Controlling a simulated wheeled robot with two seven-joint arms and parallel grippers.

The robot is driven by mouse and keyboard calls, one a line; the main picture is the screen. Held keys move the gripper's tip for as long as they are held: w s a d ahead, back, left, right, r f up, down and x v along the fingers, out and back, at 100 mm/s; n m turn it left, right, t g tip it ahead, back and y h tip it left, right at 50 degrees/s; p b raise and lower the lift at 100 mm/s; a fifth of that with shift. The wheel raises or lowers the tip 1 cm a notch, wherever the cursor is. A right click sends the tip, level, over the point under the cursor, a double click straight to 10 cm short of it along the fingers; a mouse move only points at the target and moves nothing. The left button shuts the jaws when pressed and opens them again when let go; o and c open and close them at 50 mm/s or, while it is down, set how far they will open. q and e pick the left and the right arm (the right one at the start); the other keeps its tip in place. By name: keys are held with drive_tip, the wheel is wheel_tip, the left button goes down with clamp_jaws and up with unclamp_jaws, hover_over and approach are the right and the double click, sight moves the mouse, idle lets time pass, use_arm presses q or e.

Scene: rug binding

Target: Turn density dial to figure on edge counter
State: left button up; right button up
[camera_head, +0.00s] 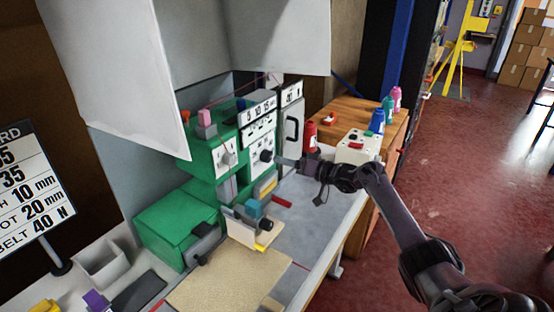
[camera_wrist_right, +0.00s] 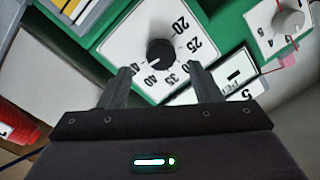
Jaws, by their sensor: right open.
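A black dial knob (camera_head: 266,156) sits on a white plate on the green machine's front. In the right wrist view the black knob (camera_wrist_right: 160,52) stands on a white scale plate (camera_wrist_right: 135,25) with printed figures, including 20, 25, 35 and 40. A small pale mark shows at the knob's lower left side. My right gripper (camera_wrist_right: 160,75) is open, its two fingers short of the knob and to either side of it, apart from it. In the head view the right gripper (camera_head: 284,160) is just right of the knob. Which display is the edge counter, I cannot tell. My left gripper is not in view.
A white dial (camera_head: 227,157) is left of the black knob; this pale knob also shows in the wrist view (camera_wrist_right: 290,20). Number strips (camera_head: 257,108) sit above. A red bottle (camera_head: 309,136) stands right of the machine. A figure card (camera_head: 30,185) stands at far left.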

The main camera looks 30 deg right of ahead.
drive_tip(key=shift+v, duration=1.6)
drive_tip(key=shift+s, duration=0.15)
